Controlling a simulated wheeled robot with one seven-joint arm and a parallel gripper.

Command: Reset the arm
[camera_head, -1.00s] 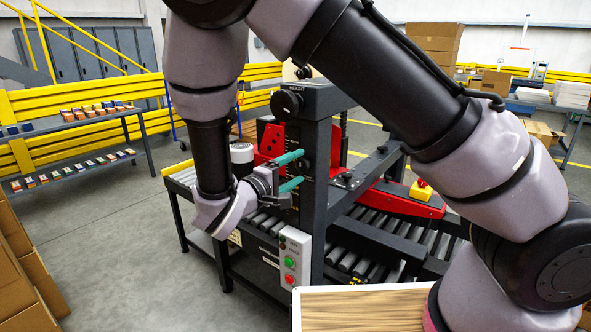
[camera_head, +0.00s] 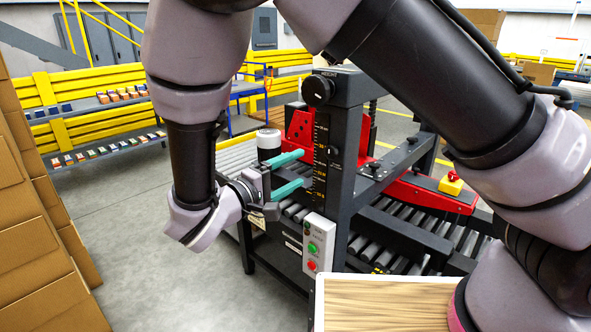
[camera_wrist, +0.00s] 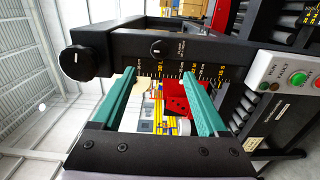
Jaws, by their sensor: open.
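My gripper (camera_head: 296,172) is open and empty, its two teal fingers apart and pointing right toward the machine's dark upright post (camera_head: 343,150). In the wrist view my gripper (camera_wrist: 160,88) shows both fingers spread in front of the machine's scale bar (camera_wrist: 185,72). I cannot tell whether the fingertips touch the post. The black height knob (camera_head: 318,90) is above the fingers in the head view and at the left in the wrist view (camera_wrist: 77,62). My arm covers much of the head view.
A control box (camera_head: 317,244) with a green and a red button sits below my gripper. The roller conveyor (camera_head: 385,240) runs right, with a red guard (camera_head: 425,193). A wood-topped surface (camera_head: 385,303) is close in front. Stacked cartons (camera_head: 35,250) stand left; the floor between is clear.

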